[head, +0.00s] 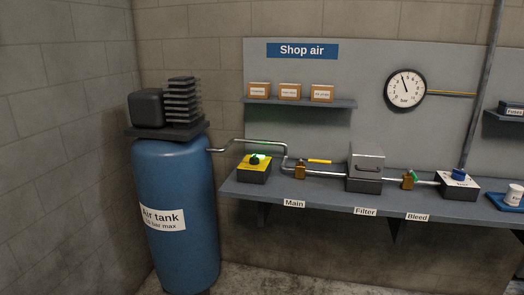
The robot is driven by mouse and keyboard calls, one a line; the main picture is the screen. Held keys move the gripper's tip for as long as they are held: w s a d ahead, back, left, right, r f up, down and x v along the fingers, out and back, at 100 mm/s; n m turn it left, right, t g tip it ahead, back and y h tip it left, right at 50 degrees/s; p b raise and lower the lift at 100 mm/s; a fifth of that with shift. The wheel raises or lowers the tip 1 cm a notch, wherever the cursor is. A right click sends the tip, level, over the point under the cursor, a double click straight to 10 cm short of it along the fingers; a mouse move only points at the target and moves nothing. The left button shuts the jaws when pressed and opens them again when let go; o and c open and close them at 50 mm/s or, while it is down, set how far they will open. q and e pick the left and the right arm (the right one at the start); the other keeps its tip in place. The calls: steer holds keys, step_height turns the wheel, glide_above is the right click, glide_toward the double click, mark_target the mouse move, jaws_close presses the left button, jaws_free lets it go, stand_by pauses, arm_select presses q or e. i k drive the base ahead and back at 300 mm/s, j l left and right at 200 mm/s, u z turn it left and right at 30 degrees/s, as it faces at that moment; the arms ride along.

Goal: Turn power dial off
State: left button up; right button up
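The power dial (255,160) looks like a dark knob with a bright green glow, set on top of a yellow and black box (254,172). The box sits at the left end of the grey wall bench. The angle of the knob is too small to read clearly. Neither of my grippers shows in the head view.
A blue air tank (177,250) with a compressor on top stands left of the bench (330,200). A gauge (405,90) hangs above.

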mark_target(254, 159)
steer(key=i+z, duration=0.3)
steer(key=i, duration=0.2)
steer(key=i+j+z, duration=0.3)
steer(key=i, duration=0.2)
steer(key=i+j+z, duration=0.15)
steer(key=i+z, duration=0.15)
steer(key=i, duration=0.15)
